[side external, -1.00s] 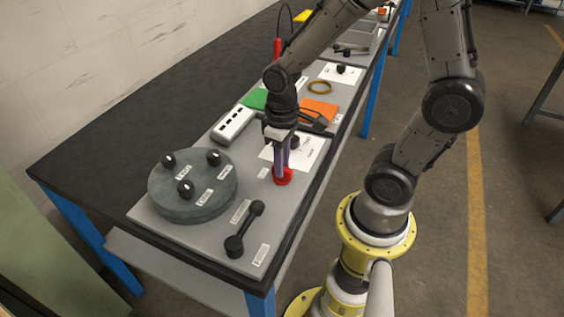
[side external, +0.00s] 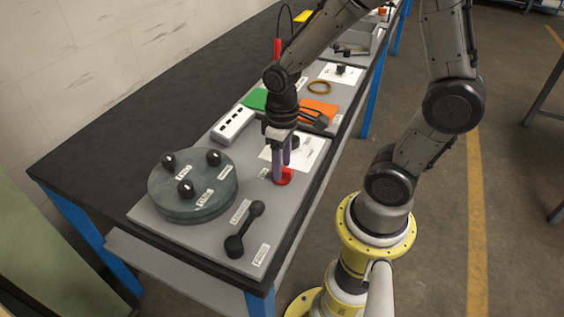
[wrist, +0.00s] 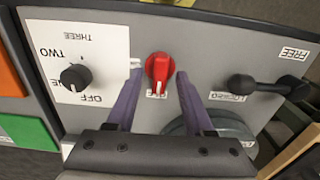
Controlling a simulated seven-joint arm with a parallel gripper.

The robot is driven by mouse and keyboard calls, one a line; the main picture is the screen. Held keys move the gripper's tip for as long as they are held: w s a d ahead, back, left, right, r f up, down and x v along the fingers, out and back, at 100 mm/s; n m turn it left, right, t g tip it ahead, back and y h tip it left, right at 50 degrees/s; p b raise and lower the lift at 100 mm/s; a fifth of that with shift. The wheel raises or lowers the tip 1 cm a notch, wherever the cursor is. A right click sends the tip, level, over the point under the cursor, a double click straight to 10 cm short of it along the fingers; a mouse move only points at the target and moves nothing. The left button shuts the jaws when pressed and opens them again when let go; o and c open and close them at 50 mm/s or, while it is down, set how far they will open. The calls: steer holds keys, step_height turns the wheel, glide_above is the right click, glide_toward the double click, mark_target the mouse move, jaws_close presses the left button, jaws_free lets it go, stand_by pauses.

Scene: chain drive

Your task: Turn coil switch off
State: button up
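A red rotary switch (wrist: 159,67) on the grey panel is centred in the wrist view. Its white pointer mark faces down the picture, toward a small label (wrist: 157,93) that seems to read OFF. It also shows in the side view (side external: 285,176). My gripper (wrist: 159,77) has its two purple fingers apart, one on each side of the red switch, with gaps visible between. In the side view my gripper (side external: 282,170) points down at the switch. I cannot read a name on the switch.
A black dial (wrist: 75,77) marked OFF, ONE, TWO, THREE sits left on a white card. A black lever (wrist: 265,85) is right, between two labels. A round grey disc (side external: 192,203) with black knobs and a white power strip (side external: 233,124) are nearby.

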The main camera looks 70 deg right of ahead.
step_height(320, 180, up, 14)
stand_by(0.6)
steer(key=shift+f, duration=0.1)
steer(key=s+a+r+t, duration=0.1)
steer(key=s+a+t, duration=0.1)
steer(key=s+t, duration=0.3)
steer(key=shift+s+a+r+t, duration=0.3)
steer(key=shift+s+r, duration=0.1)
steer(key=shift+s, duration=0.65)
